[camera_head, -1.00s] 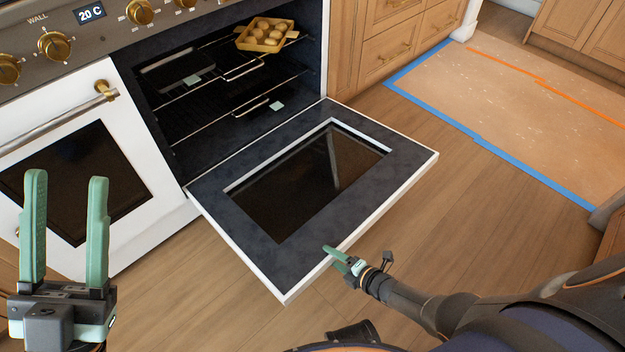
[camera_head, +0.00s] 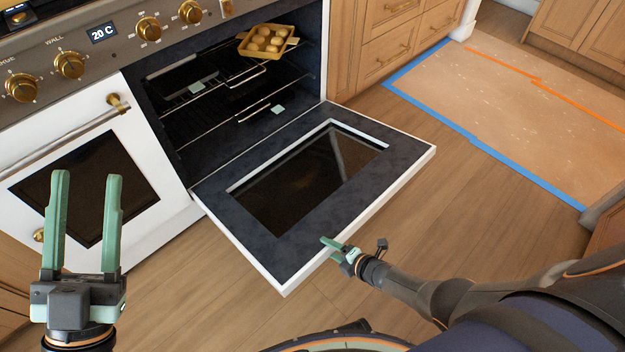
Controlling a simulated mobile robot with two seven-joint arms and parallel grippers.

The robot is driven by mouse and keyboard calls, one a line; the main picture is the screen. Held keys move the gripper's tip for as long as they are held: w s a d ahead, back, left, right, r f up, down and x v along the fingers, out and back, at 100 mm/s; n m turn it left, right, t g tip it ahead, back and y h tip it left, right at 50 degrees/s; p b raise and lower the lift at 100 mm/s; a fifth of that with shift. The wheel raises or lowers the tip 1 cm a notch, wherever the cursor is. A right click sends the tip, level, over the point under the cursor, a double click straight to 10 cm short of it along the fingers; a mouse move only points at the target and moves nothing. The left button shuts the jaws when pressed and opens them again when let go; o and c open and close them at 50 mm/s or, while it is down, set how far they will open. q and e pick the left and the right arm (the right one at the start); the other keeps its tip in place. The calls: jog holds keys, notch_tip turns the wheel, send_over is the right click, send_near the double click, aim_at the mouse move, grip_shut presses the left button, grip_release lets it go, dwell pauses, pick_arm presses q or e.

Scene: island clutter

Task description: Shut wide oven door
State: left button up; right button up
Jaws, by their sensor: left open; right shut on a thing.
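The wide oven door (camera_head: 380,178) hangs open, folded down to about level, with its dark inner face and glass window up. The oven cavity (camera_head: 190,140) behind it is open, with wire racks inside. My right gripper (camera_head: 328,245) is at the door's outer edge, near its front corner, and is shut on that edge; the fingers are small in view and partly hidden. My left gripper (camera_head: 87,205) is open and empty, pointing up in front of the closed narrow oven door (camera_head: 160,175) at the left, apart from the wide door.
A tan tray (camera_head: 262,56) of round rolls sits on the upper rack inside the cavity. Wooden cabinets (camera_head: 390,50) stand right of the oven. Blue tape (camera_head: 480,145) edges a brown floor sheet (camera_head: 520,110). Wood floor right of the door is clear.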

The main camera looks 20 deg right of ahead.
jog(key=shift+w+r, duration=0.1)
jog(key=shift+r, duration=0.3)
pick_arm(q)
jog(key=shift+w+a+f+n+y, duration=0.1)
jog(key=shift+w+f+n+y, duration=0.2)
jog(key=shift+y, duration=0.2)
